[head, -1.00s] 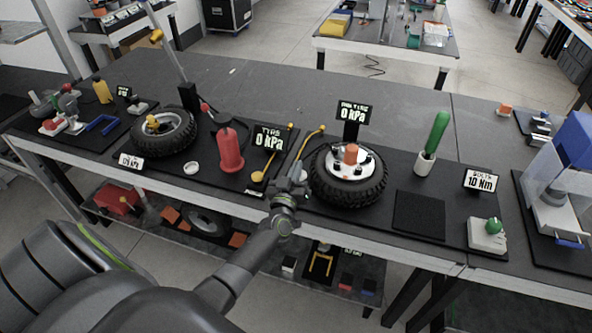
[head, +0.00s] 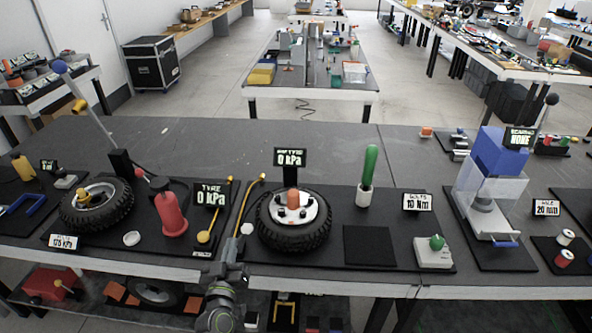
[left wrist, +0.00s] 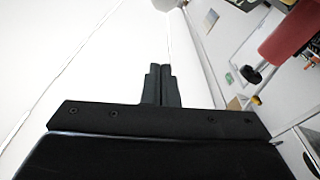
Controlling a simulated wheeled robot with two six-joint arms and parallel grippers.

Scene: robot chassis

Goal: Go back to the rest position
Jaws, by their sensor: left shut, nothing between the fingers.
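My left gripper (head: 236,246) is at the front edge of the workbench (head: 330,135), between the red pump and the right-hand wheel in the head view. In the left wrist view its two dark fingers (left wrist: 158,84) are together with nothing between them. A wheel with an orange cap (head: 293,222) lies on a black mat just right of the gripper. A red pump cylinder (head: 171,216) stands to the left; a red object also shows at the right of the left wrist view (left wrist: 292,34). My right gripper is not in view.
Another wheel (head: 97,203) lies at the left. A green-handled tool (head: 369,174) stands upright, with a grey block with a green knob (head: 434,252) to its right. A blue-and-clear machine (head: 495,180) stands further right. The back strip of the bench is largely clear.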

